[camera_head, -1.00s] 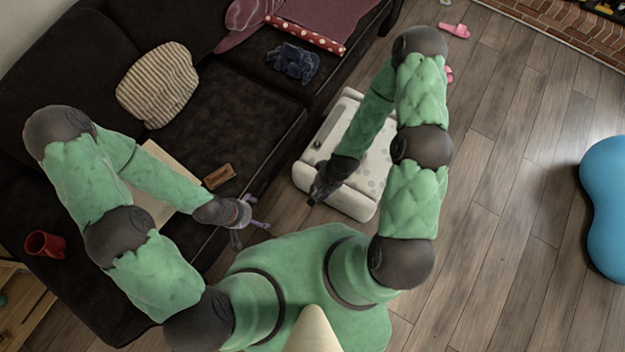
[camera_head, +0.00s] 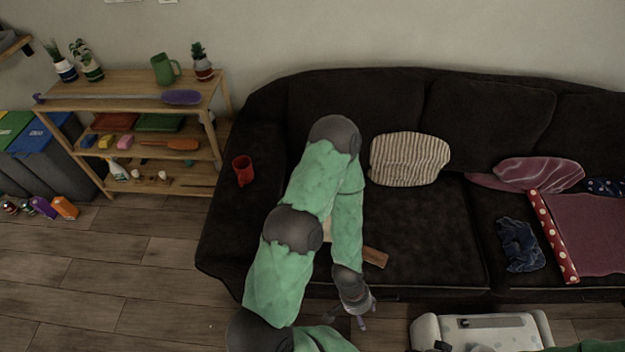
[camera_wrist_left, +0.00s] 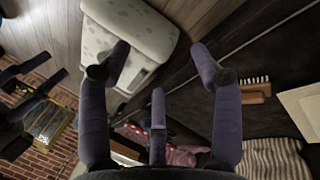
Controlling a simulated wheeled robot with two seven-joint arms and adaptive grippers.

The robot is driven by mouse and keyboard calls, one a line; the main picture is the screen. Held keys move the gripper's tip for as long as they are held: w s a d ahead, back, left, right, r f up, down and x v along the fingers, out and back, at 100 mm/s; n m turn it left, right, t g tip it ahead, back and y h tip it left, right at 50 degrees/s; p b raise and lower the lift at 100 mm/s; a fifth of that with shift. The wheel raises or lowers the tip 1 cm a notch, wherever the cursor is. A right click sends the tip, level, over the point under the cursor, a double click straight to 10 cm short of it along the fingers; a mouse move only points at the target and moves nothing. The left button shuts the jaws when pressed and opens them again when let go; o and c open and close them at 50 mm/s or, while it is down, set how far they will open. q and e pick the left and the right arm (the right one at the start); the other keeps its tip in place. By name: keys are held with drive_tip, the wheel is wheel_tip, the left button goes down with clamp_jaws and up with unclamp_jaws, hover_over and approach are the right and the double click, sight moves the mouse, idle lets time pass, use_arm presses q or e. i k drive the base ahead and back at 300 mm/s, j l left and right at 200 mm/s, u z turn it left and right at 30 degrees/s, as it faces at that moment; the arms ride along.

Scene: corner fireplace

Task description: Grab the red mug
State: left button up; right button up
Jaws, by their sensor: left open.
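The red mug (camera_head: 243,168) sits on the left armrest of the dark sofa in the head view. My left gripper (camera_head: 362,318) is low in front of the sofa, to the right of the mug and well apart from it. In the left wrist view its purple fingers (camera_wrist_left: 158,68) are spread, with nothing between them. The mug does not show in the wrist view. Dark finger-like parts at the left of the wrist view seem to be my right gripper (camera_wrist_left: 38,88); its jaw state is unclear.
The dark sofa (camera_head: 430,235) holds a striped cushion (camera_head: 408,158), a wooden brush (camera_head: 375,257) and a blue cloth (camera_head: 520,245). A wooden shelf (camera_head: 150,105) stands left of the mug.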

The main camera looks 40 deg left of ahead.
sight(242, 165)
drive_tip(key=k+j+u, duration=0.1)
drive_tip(key=u, duration=2.55)
drive_tip(key=i+j+u, duration=0.3)
drive_tip(key=j, duration=0.35)
drive_tip(key=i+j+u, duration=0.3)
drive_tip(key=j, duration=0.3)
drive_tip(key=i+j+u, duration=0.3)
drive_tip(key=i+j, duration=0.2)
drive_tip(key=i+z, duration=0.3)
drive_tip(key=i, duration=0.2)
drive_tip(key=i+j+z, duration=0.25)
drive_tip(key=i, duration=0.2)
drive_tip(key=i+j+z, duration=0.3)
drive_tip(key=i, duration=0.2)
drive_tip(key=i+l+z, duration=0.2)
drive_tip(key=z, duration=0.25)
drive_tip(key=i+z, duration=0.3)
drive_tip(key=z, duration=0.2)
drive_tip(key=i+z, duration=0.25)
drive_tip(key=z, duration=0.2)
drive_tip(key=i+j+z, duration=0.1)
drive_tip(key=i+z, duration=0.2)
drive_tip(key=z, duration=0.2)
